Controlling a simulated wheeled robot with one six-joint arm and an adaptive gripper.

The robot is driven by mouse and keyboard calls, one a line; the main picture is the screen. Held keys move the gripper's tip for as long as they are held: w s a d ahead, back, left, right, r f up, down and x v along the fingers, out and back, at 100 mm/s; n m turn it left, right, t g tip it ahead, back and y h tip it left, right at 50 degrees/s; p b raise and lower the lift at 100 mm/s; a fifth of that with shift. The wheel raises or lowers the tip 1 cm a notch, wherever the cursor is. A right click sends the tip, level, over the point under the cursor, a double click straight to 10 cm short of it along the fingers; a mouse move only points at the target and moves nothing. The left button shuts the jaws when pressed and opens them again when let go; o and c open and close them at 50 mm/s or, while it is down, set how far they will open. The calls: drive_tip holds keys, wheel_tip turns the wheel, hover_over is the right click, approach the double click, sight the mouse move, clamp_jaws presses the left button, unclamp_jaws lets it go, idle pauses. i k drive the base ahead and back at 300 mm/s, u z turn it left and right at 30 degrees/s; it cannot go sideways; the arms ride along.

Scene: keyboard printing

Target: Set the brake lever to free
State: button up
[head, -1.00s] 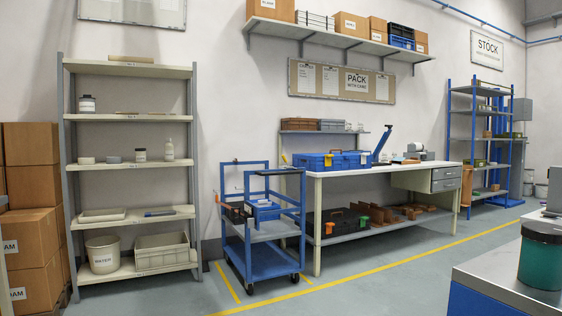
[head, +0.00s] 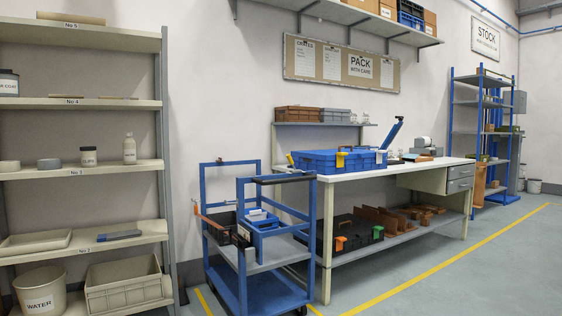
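A blue cart (head: 262,288) stands left of the workbench, seen only in the head view. A black grip bar (head: 283,178) lies across the cart's nearer blue frame. My gripper is not in view.
A blue bin (head: 262,222) and a dark tray sit on the cart. A beige shelf rack (head: 163,120) stands close on its left, the white-topped workbench (head: 405,170) on its right. The floor (head: 430,285) in front of the bench is clear, with yellow lines.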

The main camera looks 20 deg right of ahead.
sight(290, 159)
drive_tip(key=i, duration=0.35)
drive_tip(key=z, duration=1.15)
drive_tip(key=i, duration=0.5)
drive_tip(key=z, duration=0.6)
drive_tip(key=i, duration=0.65)
drive_tip(key=u, duration=0.7)
drive_tip(key=i, duration=0.55)
drive_tip(key=u, duration=0.7)
